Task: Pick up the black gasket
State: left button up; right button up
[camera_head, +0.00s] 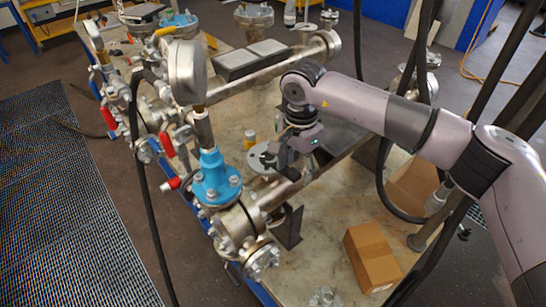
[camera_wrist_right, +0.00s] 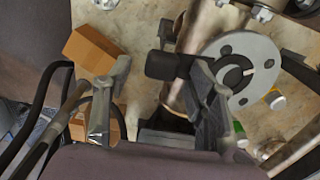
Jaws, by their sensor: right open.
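My right gripper (camera_head: 284,163) is over the bench, close beside a grey pipe flange (camera_head: 260,158). In the right wrist view its two fingers (camera_wrist_right: 160,88) are spread apart, with nothing clearly held between them. The grey flange (camera_wrist_right: 263,52) is just right of the right-hand finger, with bolt holes and a dark round centre. I cannot tell whether that dark centre is the black gasket or the pipe's bore. A short black cylindrical piece (camera_wrist_right: 165,66) shows between the fingertips; what it is I cannot tell. My left gripper is out of view.
A blue-flanged valve assembly (camera_head: 215,180) with a round gauge (camera_head: 187,72) stands left of the gripper. A cardboard box (camera_head: 372,257) sits at the bench's front right. A small yellow-capped bottle (camera_head: 250,138) stands behind the flange. Black hoses hang at right.

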jog(key=c, duration=1)
jog(key=shift+c, duration=0.2)
jog(key=shift+r, duration=0.1)
